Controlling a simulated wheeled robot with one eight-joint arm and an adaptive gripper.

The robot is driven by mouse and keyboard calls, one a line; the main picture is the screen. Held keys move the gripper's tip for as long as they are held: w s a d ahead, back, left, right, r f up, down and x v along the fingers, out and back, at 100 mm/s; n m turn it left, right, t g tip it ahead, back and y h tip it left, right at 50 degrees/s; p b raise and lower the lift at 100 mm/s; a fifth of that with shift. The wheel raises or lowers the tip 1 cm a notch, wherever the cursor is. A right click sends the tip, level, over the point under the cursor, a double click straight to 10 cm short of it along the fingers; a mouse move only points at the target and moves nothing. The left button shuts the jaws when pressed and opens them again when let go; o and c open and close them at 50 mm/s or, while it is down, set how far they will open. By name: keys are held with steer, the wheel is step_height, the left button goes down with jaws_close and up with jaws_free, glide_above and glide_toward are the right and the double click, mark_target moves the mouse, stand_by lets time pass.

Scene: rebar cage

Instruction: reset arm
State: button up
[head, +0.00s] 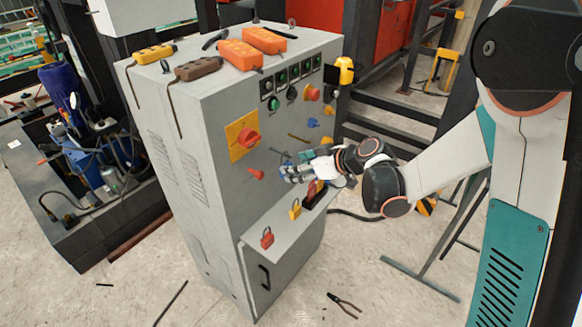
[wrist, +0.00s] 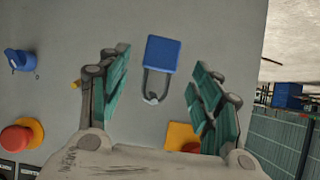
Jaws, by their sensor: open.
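My gripper (head: 288,172) is at the front face of the grey control cabinet (head: 222,150), just above its shelf. In the wrist view my gripper (wrist: 160,78) is open, with its green-lined fingers spread apart. A blue padlock (wrist: 163,52) with a dark shackle shows against the grey panel, in the gap between the fingertips. Both fingers look clear of it. My arm reaches in from the right of the head view, bent and extended toward the cabinet.
The cabinet front has a red rotary switch (head: 248,138), a blue knob (head: 313,122) and several buttons. Red (head: 267,238) and yellow (head: 295,209) padlocks are at the shelf. Orange pendants (head: 240,55) lie on top. Pliers (head: 344,304) lie on the floor.

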steer(key=s+d+r+m+h, duration=0.3)
steer(key=s+d, duration=0.2)
steer(key=s, duration=0.4)
steer(key=s+d+r+m+h, duration=0.3)
steer(key=s+d, duration=0.3)
steer(key=s, duration=0.4)
steer(key=s+d+r+m+h, duration=0.3)
steer(key=s+d, duration=0.3)
steer(key=s, duration=0.4)
steer(key=shift+r+m, duration=0.7)
